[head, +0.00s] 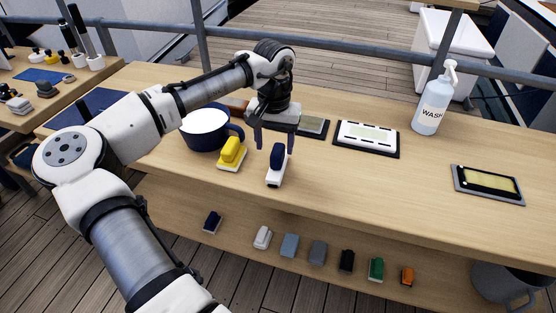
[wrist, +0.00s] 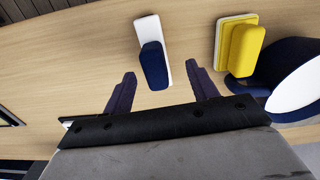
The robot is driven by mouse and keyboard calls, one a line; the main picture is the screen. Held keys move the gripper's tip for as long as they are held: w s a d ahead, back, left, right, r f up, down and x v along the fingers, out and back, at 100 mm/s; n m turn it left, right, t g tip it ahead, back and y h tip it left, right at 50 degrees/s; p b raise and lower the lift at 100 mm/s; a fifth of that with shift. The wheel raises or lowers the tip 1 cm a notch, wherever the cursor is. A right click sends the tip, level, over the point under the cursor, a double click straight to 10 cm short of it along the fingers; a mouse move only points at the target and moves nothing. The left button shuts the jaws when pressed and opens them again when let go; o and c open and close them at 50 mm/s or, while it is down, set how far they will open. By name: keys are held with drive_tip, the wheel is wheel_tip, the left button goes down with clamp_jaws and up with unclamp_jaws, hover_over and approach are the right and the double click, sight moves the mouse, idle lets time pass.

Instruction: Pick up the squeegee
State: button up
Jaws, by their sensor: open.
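A small white tool with a navy handle (head: 276,173), which I take to be the squeegee, lies on the wooden counter. It also shows in the wrist view (wrist: 166,28), top centre. My gripper (head: 274,145) is open and empty, pointing down over the counter close to this tool. In the wrist view my gripper's (wrist: 160,72) fingertips are to either side of the navy handle's near end, with no contact visible. In the head view the fingers stand in front of or above the tool's far end. How high they are above it is hard to tell.
A yellow sponge-like block (head: 231,154) and a navy pot (head: 206,128) stand just left of the tool. A white tray (head: 366,138), a soap bottle (head: 431,107) and a grey tray (head: 488,184) are to the right. Several small blocks lie on the lower shelf (head: 330,275).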

sight(278, 160)
drive_tip(key=shift+d+f+p, duration=0.2)
drive_tip(key=shift+f+p, duration=0.2)
drive_tip(key=shift+f, duration=1.15)
drive_tip(key=shift+d+f+p, duration=0.15)
drive_tip(key=shift+f+p, duration=0.2)
drive_tip(key=shift+f, duration=1.2)
drive_tip(key=c, duration=1.1)
drive_tip(key=shift+r, duration=0.1)
wheel_tip(278, 160, up, 20)
drive_tip(key=shift+f+b, duration=0.1)
drive_tip(key=shift+b, duration=1.1)
drive_tip(key=o, duration=0.3)
drive_tip(key=shift+c, duration=0.9)
